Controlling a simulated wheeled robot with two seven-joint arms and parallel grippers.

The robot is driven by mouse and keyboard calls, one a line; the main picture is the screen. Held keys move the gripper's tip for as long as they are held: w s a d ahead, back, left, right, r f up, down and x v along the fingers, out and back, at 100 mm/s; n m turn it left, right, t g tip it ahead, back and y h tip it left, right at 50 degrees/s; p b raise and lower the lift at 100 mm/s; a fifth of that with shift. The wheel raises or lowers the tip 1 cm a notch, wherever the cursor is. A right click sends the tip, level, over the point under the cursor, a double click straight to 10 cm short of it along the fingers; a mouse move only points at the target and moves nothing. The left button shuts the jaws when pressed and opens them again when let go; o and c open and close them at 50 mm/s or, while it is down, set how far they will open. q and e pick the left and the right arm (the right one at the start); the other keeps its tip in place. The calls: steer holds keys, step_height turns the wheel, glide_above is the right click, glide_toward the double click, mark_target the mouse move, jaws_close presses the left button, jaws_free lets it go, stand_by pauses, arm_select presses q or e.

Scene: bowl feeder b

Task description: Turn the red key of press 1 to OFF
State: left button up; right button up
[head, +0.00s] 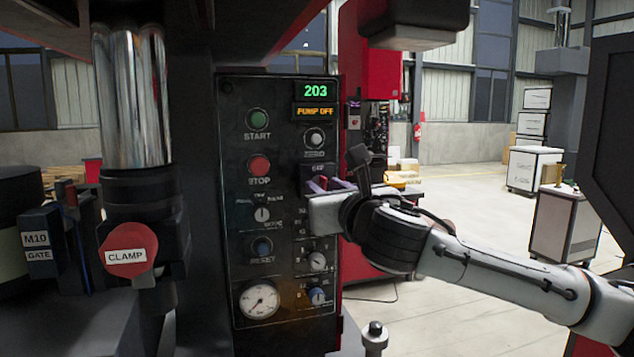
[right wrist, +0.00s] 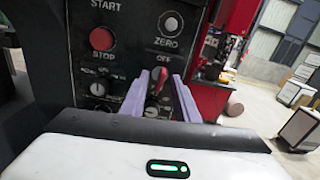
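The control panel (head: 283,290) of the press faces me, with the displays "203" and "PUMP OFF". The red key (right wrist: 159,82) sits on the panel below an "OFF" label in the right wrist view. My right gripper (right wrist: 160,85) has its two purple fingers on either side of the key, apart, with some space beside it. In the head view my right gripper (head: 328,184) is at the panel's right side, and its fingers mostly hide the key. The key's exact angle is hard to read. My left gripper is not in view.
A START button (head: 258,118), a red STOP button (head: 259,166), several knobs and a gauge (head: 259,300) are close by on the panel. A red CLAMP disc (head: 128,251) hangs at left. Open floor (head: 455,310) lies to the right, with white cabinets (head: 566,225) beyond.

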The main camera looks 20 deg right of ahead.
steer(key=s, duration=0.6)
steer(key=shift+s+d, duration=0.15)
steer(key=shift+s, duration=0.15)
